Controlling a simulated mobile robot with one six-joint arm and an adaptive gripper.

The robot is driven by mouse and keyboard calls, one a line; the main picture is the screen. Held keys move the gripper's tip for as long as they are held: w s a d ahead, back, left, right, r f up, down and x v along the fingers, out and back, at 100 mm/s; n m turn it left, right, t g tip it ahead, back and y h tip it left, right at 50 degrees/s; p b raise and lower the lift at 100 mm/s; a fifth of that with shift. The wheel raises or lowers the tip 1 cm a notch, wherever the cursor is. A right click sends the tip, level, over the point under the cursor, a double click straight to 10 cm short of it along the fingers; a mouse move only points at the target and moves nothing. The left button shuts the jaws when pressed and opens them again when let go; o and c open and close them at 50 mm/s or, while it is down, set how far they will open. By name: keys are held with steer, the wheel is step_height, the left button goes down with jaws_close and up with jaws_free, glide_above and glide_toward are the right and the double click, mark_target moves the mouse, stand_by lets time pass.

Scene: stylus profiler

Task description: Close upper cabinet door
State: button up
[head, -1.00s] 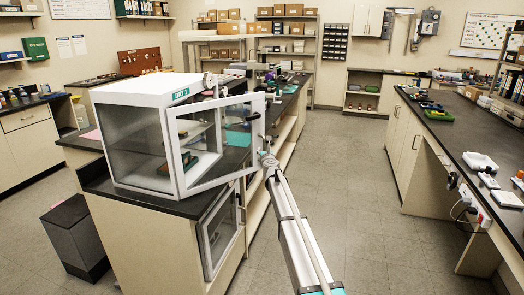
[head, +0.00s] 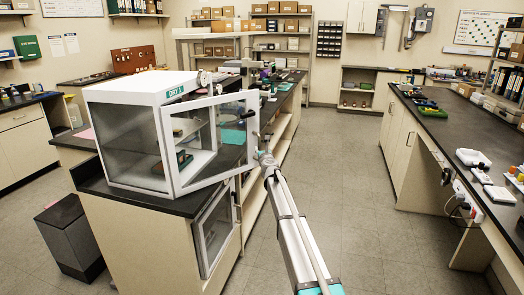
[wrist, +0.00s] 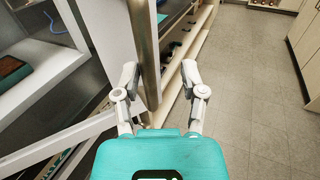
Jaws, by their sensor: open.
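The upper cabinet (head: 130,92) is a white box with clear panels and a green DRY 1 label, standing on the bench end. Its white-framed glass door (head: 212,143) is swung open towards the right, hinged at the front corner. My gripper (head: 263,156) is beside the door's free edge, low and to the right. In the wrist view my gripper (wrist: 163,82) has its two fingers spread apart. No object is held.
A lower glass door (head: 215,235) is in the bench front below the cabinet. A dark bin (head: 72,235) stands left. The aisle floor (head: 340,200) is clear. A long dark counter (head: 460,130) with trays runs along the right.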

steer(key=s+d, duration=0.1)
steer(key=s, duration=1.1)
steer(key=shift+d, duration=0.2)
